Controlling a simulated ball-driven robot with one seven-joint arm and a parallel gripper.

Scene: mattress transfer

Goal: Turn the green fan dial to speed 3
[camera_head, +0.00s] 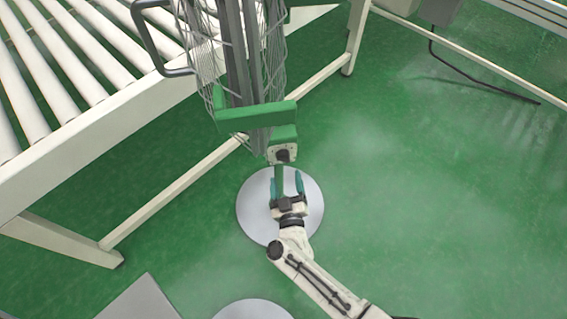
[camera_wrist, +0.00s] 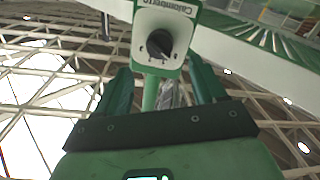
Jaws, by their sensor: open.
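The green fan has a caged column (camera_head: 235,60) beside the roller conveyor. Its control box (camera_head: 283,152) has a pale face with a dark round dial (camera_head: 283,156). In the wrist view the dial (camera_wrist: 159,44) is a black knob on the white panel (camera_wrist: 146,18), with small markings around it that are too small to read. My gripper (camera_head: 287,178) is open just below the box. In the wrist view its two teal fingers (camera_wrist: 160,80) stand apart on either side, below the dial and not touching it.
A roller conveyor (camera_head: 75,75) with a pale frame fills the upper left. The fan's round grey base (camera_head: 262,222) lies on the green floor under my gripper. A black cable (camera_head: 480,72) runs at the upper right. The floor at right is clear.

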